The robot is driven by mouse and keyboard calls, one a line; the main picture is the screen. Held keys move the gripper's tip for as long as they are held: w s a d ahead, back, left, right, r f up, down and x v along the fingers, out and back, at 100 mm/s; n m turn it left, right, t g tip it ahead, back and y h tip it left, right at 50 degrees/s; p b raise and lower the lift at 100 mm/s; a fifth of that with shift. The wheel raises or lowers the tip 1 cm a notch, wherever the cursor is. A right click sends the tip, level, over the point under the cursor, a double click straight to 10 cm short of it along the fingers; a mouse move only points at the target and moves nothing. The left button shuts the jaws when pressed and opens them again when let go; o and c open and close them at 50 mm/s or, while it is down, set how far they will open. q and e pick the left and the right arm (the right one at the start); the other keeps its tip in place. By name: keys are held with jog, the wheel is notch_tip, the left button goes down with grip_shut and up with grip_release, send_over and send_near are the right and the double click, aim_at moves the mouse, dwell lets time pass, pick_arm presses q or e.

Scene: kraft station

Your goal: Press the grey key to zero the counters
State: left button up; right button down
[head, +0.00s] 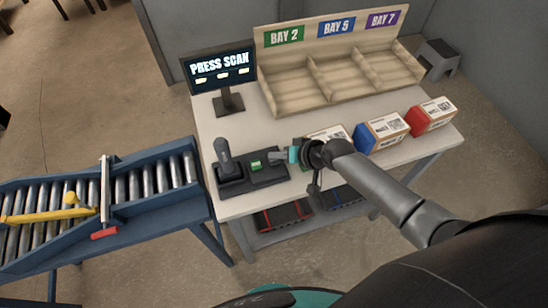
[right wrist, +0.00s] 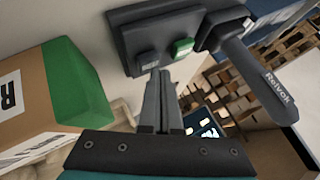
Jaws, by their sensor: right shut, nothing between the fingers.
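A dark key panel (head: 268,178) lies on the table, with a lit green key (head: 256,164) near its middle. In the right wrist view the grey key (right wrist: 147,59) sits on the panel beside the green key (right wrist: 183,47). My right gripper (head: 274,156) is shut and empty over the panel's right part, hiding the grey key in the head view. In the right wrist view its closed fingertips (right wrist: 158,74) are right at the grey key's edge; I cannot tell whether they touch it. My left gripper is not in view.
A handheld scanner (head: 223,157) stands in its cradle left of the keys. A monitor (head: 219,69) reads "PRESS SCAN". A green-ended carton (right wrist: 75,80) is close beside my right gripper. Blue (head: 364,138) and red (head: 418,120) ended cartons stand farther right, before the bay rack (head: 290,68).

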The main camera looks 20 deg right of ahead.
aim_at(277, 162)
jog(key=shift+f+b, duration=0.4)
jog(key=shift+f, duration=0.15)
dwell(0.6)
jog(key=shift+r+p, duration=0.95)
jog(key=shift+r, duration=0.05)
notch_tip(277, 162, up, 5)
jog(key=p, duration=0.5)
dwell(0.4)
